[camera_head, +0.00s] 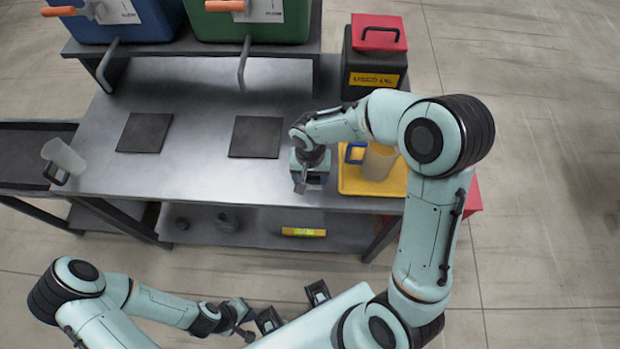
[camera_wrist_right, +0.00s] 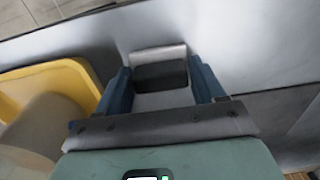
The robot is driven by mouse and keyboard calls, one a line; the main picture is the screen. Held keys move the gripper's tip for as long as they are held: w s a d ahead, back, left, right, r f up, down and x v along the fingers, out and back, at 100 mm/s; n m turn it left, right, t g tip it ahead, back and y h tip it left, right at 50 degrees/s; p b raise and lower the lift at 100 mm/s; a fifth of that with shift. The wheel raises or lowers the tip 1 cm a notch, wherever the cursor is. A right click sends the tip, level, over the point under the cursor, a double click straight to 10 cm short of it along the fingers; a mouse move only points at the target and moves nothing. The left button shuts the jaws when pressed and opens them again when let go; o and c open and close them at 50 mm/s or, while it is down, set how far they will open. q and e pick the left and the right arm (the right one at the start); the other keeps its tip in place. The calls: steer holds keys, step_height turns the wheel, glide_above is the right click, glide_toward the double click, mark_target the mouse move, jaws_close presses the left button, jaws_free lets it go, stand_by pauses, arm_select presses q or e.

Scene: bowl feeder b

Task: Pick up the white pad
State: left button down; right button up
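In the head view my right gripper (camera_head: 303,184) points down near the table's front edge, left of the yellow tray, and mostly hides the pad. My left gripper (camera_head: 245,321) is low in front of the table, away from it, and looks empty; its finger gap is too small to read.
The yellow tray (camera_head: 347,183) holds a pale jug (camera_head: 379,163) just right of my right gripper. A black oil container (camera_head: 373,68) stands behind it. Two dark mats (camera_head: 145,132) (camera_head: 255,137) and a translucent jug (camera_head: 64,157) are to the left.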

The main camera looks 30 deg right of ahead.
steer(key=shift+r, duration=0.1)
